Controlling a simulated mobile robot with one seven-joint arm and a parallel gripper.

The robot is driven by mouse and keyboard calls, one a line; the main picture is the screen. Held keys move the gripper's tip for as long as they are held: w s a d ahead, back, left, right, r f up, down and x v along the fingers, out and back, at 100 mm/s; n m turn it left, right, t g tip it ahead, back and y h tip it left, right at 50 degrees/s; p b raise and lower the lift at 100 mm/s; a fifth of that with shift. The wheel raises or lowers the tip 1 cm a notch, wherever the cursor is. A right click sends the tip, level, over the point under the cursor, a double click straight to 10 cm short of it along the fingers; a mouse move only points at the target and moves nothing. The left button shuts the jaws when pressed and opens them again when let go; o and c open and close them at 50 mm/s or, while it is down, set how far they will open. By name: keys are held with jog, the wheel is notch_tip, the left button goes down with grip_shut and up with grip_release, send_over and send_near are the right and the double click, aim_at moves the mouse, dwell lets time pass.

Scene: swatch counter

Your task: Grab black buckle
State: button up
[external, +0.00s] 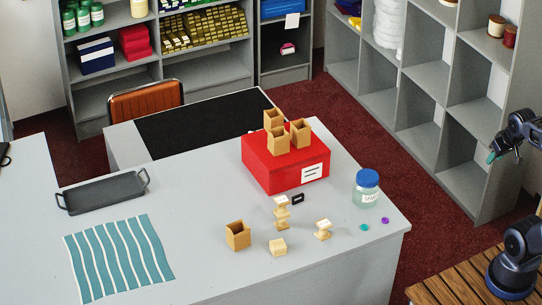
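The black buckle (298,199) is a small dark rectangular piece with a lighter centre. It lies on the grey counter (190,200), in front of the red box (262,170) and just right of a stacked wooden piece (282,212). My gripper (503,158) is at the right edge of the external view, in the air beyond the counter's right end and far from the buckle. A teal patch shows at its tip. It is too small to tell whether the fingers are apart.
A blue-lidded jar (366,190) stands right of the buckle. A teal disc (364,227) and a purple disc (385,220) lie nearby. A wooden cup (238,236), wooden block (278,247) and wooden spool (323,229) stand in front. Wooden cups top the red box.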

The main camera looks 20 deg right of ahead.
jog(key=w+a+r+n+g, duration=0.1)
jog(key=w+a+r+n, duration=0.15)
jog(key=w+a, duration=0.55)
jog(key=w+a+r+n+g, duration=0.1)
jog(key=w+a+n, duration=0.35)
jog(key=w, duration=0.45)
jog(key=w+a+r+n, duration=0.1)
jog(key=w+a+n, duration=0.2)
jog(key=w+a, duration=0.55)
jog(key=w+a+f+n+g, duration=0.1)
jog(key=w+a+f+n, duration=0.15)
jog(key=w+a, duration=0.4)
jog(key=w+a+f+n, duration=0.2)
jog(key=w+a+f, duration=0.1)
jog(key=a, duration=0.6)
jog(key=w+a+f+n+g, duration=0.1)
jog(key=a+f+n, duration=0.1)
jog(key=a+f, duration=0.6)
jog(key=w+a+f+n+g, duration=0.1)
jog(key=a+f+n, duration=0.3)
jog(key=a, duration=0.6)
jog(key=shift+m, duration=0.65)
jog(key=f, duration=1.1)
jog(key=shift+s+f, duration=0.1)
jog(key=shift+s, duration=0.1)
grip_shut()
